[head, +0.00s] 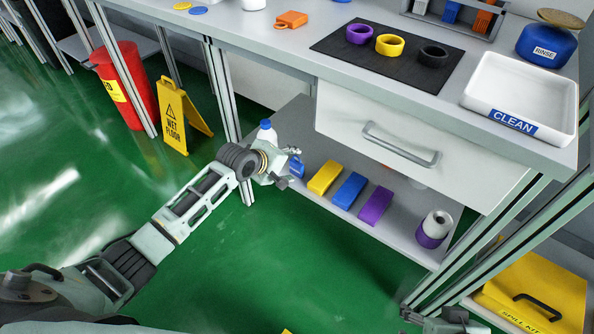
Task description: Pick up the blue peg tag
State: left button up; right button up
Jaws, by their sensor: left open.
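My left gripper (289,167) is open at the front of the lower shelf, under the table top. A small blue piece (297,168) shows right at its fingers, partly hidden by them; I cannot tell whether it is the blue peg tag or whether the fingers touch it. A blue block (349,190) lies on the shelf between a yellow block (324,177) and a purple block (375,206), to the right of the gripper. Part of my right gripper (440,321) shows at the bottom edge; its fingers are not clear.
A white bottle with a blue cap (266,131) stands behind my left gripper. A purple-and-white roll (434,228) stands at the shelf's right. A drawer (400,135) hangs above the shelf. A wet-floor sign (186,119) and red bin (128,88) stand left.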

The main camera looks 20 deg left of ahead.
aim_at(296, 162)
pick_arm(q)
jog(key=shift+b+x, duration=0.65)
jog(key=shift+x, duration=0.5)
jog(key=shift+b+x, duration=0.6)
jog(key=shift+x, duration=0.6)
jog(key=shift+a, duration=0.1)
pick_arm(e)
jog(key=w+a+r+t+y, duration=0.2)
jog(key=w+a+r+t, duration=0.2)
jog(key=w+r+t, duration=0.3)
jog(key=w+r, duration=0.1)
jog(key=w, duration=0.3)
jog(key=shift+w+r, duration=0.25)
jog(key=shift+w, duration=0.05)
pick_arm(q)
jog(key=shift+c, duration=0.3)
pick_arm(e)
jog(key=shift+a+n, duration=0.1)
jog(key=shift+n, duration=0.2)
pick_arm(q)
grip_shut()
